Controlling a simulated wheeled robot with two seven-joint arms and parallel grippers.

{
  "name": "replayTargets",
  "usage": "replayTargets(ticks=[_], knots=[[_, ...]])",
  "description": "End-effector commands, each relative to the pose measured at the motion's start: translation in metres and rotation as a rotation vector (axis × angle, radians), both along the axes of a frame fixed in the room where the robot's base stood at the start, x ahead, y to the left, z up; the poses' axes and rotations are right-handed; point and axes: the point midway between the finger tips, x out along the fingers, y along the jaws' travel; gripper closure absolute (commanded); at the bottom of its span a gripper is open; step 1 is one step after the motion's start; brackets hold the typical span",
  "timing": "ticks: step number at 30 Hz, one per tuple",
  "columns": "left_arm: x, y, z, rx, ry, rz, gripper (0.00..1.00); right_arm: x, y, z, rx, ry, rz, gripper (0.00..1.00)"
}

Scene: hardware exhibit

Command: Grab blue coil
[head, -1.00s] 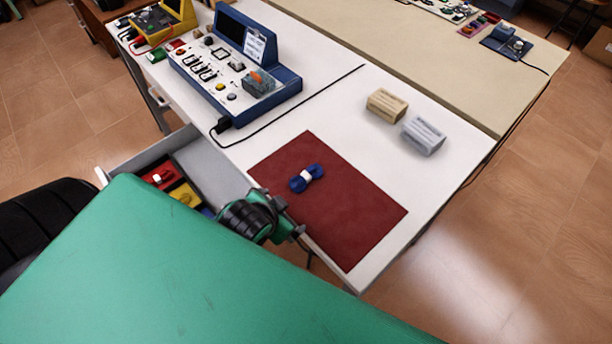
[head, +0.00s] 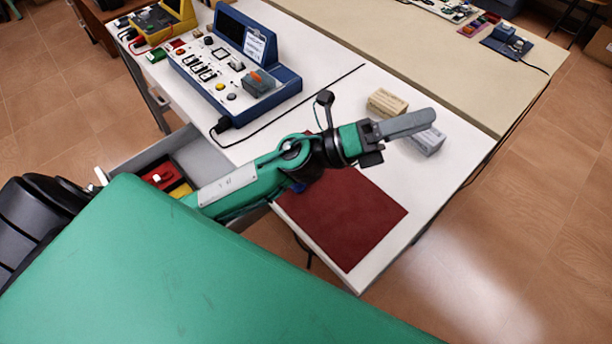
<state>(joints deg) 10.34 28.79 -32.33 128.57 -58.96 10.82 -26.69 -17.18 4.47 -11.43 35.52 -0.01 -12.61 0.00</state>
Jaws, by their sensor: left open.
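The blue coil (head: 298,188) lies on the dark red mat (head: 345,215) on the white table. My left arm passes over it, and only a small blue bit shows at the arm's lower edge. My left gripper (head: 408,125) is open, beyond the mat's far edge and in front of the grey-white box. It is well to the right of the coil in the picture. One long grey finger shows clearly; the other is hard to make out. I see nothing between the fingers. My right gripper is not in view.
A beige box (head: 387,102) and a grey-white box (head: 430,141) stand close to the gripper. A blue instrument console (head: 262,88) stands at the back left, with a black cable across the table. An open drawer (head: 128,160) holds red and yellow items.

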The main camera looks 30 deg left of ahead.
Motion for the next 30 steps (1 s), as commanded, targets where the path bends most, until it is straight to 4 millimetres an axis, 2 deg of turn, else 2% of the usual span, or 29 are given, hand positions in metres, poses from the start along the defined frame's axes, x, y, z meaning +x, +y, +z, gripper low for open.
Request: replayTargets(ticks=[3,6,10,13,17,21,24,27,30], knots=[[-0.017,-0.023,-0.012,0.222,-0.209,-0.116,0.0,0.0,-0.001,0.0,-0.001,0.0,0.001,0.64],[-0.03,-0.034,-0.034,0.416,-0.372,-0.217,0.0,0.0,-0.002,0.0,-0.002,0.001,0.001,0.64],[-0.038,-0.034,-0.071,0.679,-0.561,-0.348,0.0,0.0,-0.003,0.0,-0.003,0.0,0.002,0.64],[-0.038,-0.021,-0.102,0.889,-0.685,-0.453,0.0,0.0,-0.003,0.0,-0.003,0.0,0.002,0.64],[-0.027,0.012,-0.141,1.171,-0.811,-0.592,0.0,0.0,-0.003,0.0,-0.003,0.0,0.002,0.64],[-0.007,0.067,-0.171,1.483,-0.889,-0.75,0.0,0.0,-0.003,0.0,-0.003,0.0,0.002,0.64],[0.009,0.112,-0.182,1.693,-0.902,-0.86,0.0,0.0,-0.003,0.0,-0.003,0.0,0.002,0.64],[0.022,0.153,-0.184,1.861,-0.884,-0.954,0.0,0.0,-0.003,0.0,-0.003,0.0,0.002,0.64],[0.031,0.183,-0.181,1.978,-0.856,-1.023,0.0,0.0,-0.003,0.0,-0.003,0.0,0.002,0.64]])
